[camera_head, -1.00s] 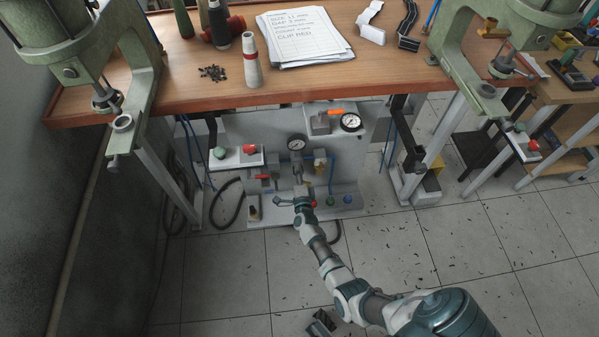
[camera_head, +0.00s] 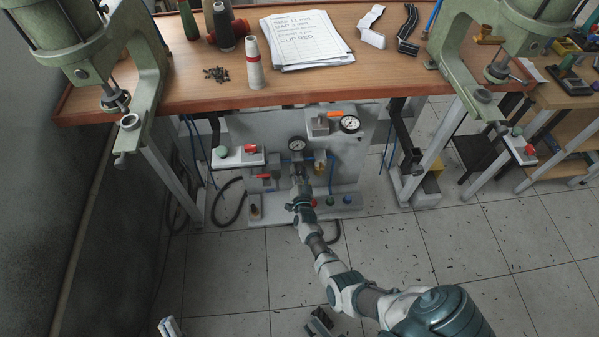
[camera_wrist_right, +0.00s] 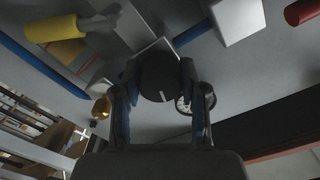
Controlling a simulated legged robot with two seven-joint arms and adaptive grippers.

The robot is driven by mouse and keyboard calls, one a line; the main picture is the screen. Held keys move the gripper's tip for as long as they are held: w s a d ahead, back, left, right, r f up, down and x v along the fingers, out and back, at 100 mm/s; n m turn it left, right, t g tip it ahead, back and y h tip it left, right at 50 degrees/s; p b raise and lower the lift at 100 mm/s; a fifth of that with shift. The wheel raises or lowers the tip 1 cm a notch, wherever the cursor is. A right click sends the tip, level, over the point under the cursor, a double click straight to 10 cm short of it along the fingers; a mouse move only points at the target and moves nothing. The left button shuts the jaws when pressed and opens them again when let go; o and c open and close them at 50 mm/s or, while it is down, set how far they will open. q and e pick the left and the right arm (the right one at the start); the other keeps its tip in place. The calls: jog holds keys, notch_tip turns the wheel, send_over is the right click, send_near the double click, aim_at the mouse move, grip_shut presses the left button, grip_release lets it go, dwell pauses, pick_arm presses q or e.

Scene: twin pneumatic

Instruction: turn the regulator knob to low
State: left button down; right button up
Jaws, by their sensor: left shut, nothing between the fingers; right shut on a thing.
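The regulator knob (camera_wrist_right: 158,78) is black and round with a white mark line, seen in the right wrist view. My right gripper (camera_wrist_right: 160,95) has a finger on each side of the knob and is shut on it. In the head view my right gripper (camera_head: 300,180) is at the regulator under the round gauge (camera_head: 297,146) and hides the knob there. Part of that gauge also shows behind a finger in the right wrist view (camera_wrist_right: 183,105). Only the tip of my left gripper (camera_head: 169,327) shows at the bottom left edge, shut and empty, far from the panel.
The wooden bench (camera_head: 380,70) with green presses overhangs the grey panel.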

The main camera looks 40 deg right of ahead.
jog(key=n, duration=0.2)
jog(key=shift+a+f+n, duration=0.3)
jog(key=shift+f, duration=0.1)
pick_arm(q)
jog(key=shift+w+f+g, duration=0.25)
jog(key=shift+f+g, duration=0.05)
jog(key=shift+f, duration=0.05)
pick_arm(e)
jog(key=shift+s+n, duration=0.1)
jog(key=shift+n, duration=0.3)
jog(key=shift+f, duration=0.1)
jog(key=o, duration=1)
jog(key=shift+c, duration=0.2)
jog(key=shift+o, duration=0.9)
jog(key=shift+d, duration=0.15)
pick_arm(q)
jog(key=shift+w+f, duration=0.1)
jog(key=shift+w, duration=0.05)
pick_arm(e)
jog(key=shift+r, duration=0.25)
